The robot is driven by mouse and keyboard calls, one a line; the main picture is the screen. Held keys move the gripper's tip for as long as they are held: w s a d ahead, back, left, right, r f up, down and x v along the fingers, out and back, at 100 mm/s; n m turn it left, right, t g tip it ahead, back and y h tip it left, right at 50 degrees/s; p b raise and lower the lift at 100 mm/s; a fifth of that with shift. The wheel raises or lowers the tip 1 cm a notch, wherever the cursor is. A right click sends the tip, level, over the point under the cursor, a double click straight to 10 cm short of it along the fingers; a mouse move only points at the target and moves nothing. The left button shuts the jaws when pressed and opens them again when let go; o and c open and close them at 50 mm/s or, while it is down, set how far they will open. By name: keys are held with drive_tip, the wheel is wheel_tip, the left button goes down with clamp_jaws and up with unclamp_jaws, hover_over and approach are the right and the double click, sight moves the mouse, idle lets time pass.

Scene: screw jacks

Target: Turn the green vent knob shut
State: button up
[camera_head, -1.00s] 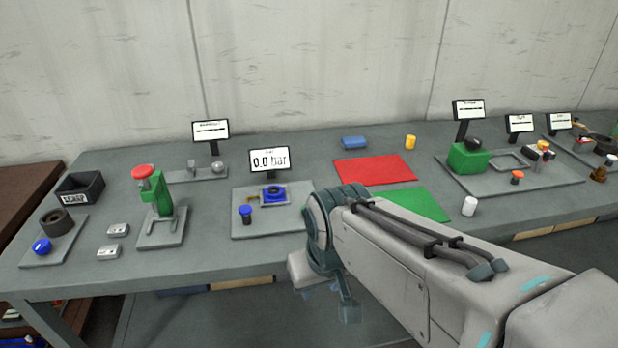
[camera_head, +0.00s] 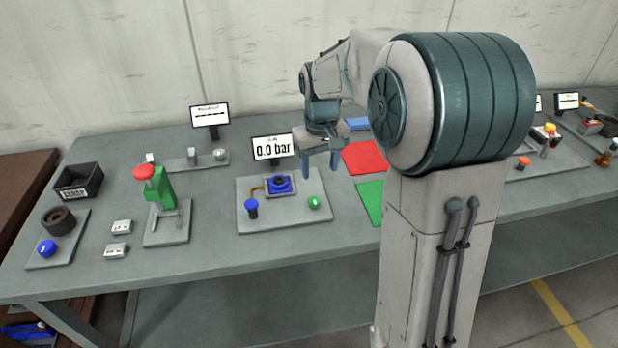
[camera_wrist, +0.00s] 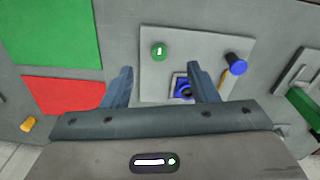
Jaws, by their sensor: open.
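The green vent knob (camera_head: 314,202) sits at the right front of a grey plate (camera_head: 285,219), with a small white mark on its top. It also shows in the wrist view (camera_wrist: 159,51), ahead of and roughly between the fingertips. My gripper (camera_head: 319,172) is open and empty, pointing down above the back right of the plate, apart from the knob. Its two fingers (camera_wrist: 160,78) show in the wrist view.
A green press with a red knob (camera_head: 145,173) stands left of the plate. A red mat (camera_head: 362,158) and a green mat (camera_head: 369,201) lie to the right. A black bin (camera_head: 78,182) is at far left. My arm hides much of the right side.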

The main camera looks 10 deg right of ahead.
drive_tip(key=p, duration=0.1)
hover_over(314, 199)
drive_tip(key=f, duration=0.2)
drive_tip(key=shift+n+g, duration=0.3)
wheel_tip(314, 199, down, 14)
drive_tip(key=shift+s+r+p, duration=0.1)
drive_tip(key=shift+r+p, duration=0.05)
drive_tip(key=shift+p, duration=1.1)
drive_tip(key=c, duration=1)
